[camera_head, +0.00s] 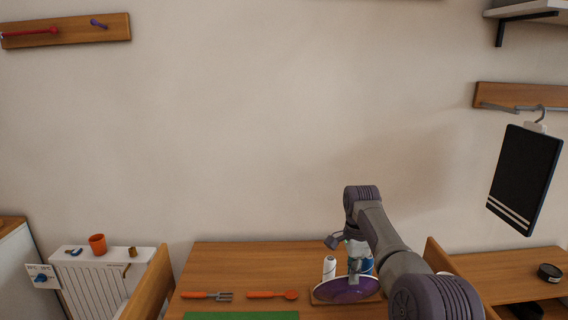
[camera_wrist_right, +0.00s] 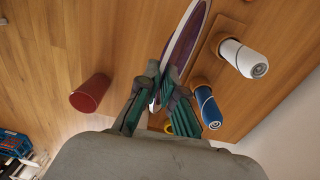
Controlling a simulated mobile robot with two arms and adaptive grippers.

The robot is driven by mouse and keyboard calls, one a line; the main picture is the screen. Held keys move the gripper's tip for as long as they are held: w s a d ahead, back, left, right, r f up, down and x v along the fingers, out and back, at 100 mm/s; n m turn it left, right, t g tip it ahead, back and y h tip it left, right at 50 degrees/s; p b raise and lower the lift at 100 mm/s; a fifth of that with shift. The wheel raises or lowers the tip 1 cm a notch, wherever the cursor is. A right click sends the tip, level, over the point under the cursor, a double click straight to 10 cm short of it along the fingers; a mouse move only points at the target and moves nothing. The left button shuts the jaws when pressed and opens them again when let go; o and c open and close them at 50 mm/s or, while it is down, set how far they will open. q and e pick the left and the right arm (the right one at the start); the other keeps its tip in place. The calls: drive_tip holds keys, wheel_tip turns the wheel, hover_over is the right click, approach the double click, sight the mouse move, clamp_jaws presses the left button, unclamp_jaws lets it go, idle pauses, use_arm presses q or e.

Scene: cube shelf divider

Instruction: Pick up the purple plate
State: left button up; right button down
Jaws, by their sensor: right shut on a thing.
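The purple plate (camera_head: 345,291) with a pale rim is at the right of the wooden table in the head view, at a wooden board. In the right wrist view the plate (camera_wrist_right: 187,38) is seen edge-on, reaching between my fingers. My right gripper (camera_head: 354,274) comes down at the plate, and its fingers (camera_wrist_right: 160,90) are shut on the plate's edge. The arm hides part of the plate's surroundings in the head view. I cannot tell whether the plate is clear of the board. My left gripper is in neither view.
A white bottle (camera_head: 329,267) and a blue one (camera_wrist_right: 208,107) stand close to the plate. A red cup (camera_wrist_right: 90,94) shows in the wrist view. An orange fork (camera_head: 207,295), an orange spoon (camera_head: 272,294) and a green mat (camera_head: 240,315) lie on the table (camera_head: 235,262).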

drive_tip(key=shift+f+b, duration=0.65)
drive_tip(key=shift+f, duration=0.3)
idle(0.3)
drive_tip(key=c, duration=1.6)
unclamp_jaws()
drive_tip(key=shift+o, duration=0.2)
drive_tip(key=shift+c, duration=0.5)
clamp_jaws()
drive_tip(key=shift+r+p, duration=2.05)
